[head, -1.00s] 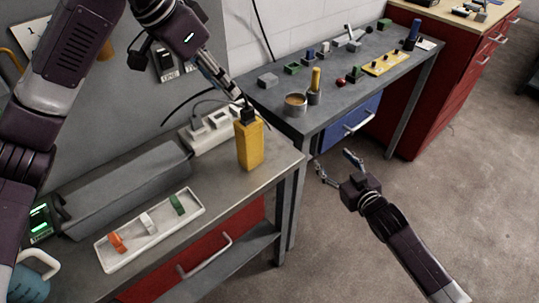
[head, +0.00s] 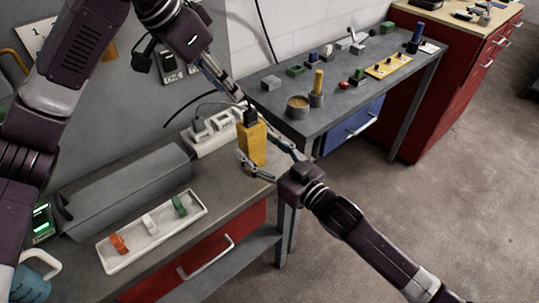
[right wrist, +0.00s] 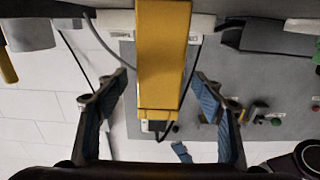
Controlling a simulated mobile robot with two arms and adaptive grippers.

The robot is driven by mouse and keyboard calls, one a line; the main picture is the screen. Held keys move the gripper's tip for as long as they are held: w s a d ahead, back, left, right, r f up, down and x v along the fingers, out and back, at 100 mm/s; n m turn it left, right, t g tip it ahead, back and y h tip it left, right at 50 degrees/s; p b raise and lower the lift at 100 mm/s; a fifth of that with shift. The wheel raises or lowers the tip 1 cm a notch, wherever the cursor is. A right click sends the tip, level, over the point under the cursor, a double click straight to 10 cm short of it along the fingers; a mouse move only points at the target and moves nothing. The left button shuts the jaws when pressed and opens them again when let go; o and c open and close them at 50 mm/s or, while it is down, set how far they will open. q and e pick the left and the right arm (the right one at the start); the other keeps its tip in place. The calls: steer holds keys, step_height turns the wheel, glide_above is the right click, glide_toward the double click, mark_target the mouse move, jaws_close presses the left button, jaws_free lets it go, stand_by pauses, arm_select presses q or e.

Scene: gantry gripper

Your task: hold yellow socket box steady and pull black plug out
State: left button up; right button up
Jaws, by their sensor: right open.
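The yellow socket box (head: 252,146) stands upright on the near workbench, close to its right corner. The black plug (head: 249,117) sits in its top. My right gripper (head: 256,146) is open, with one finger on each side of the box. In the right wrist view the yellow box (right wrist: 164,60) lies between the spread fingers, with visible gaps on both sides. My left gripper (head: 238,96) hangs just above and left of the plug, pointing down at it. Whether its fingers are parted is unclear.
A white power strip (head: 213,130) with plugs and cables lies behind the box. A white tray (head: 150,233) with coloured pieces is at the front left.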

mark_target(250, 111)
steer(key=shift+x, duration=1.65)
steer(key=c, duration=1.3)
arm_select(q)
steer(key=shift+o, duration=0.6)
arm_select(e)
steer(key=shift+c, duration=0.2)
arm_select(q)
steer(key=shift+w+d+r+g+y, duration=0.3)
steer(key=shift+w+d+r+y, duration=0.1)
steer(key=shift+d+r, duration=0.15)
steer(key=x, duration=1.1)
steer(key=shift+f, duration=0.35)
steer(key=shift+c, duration=0.5)
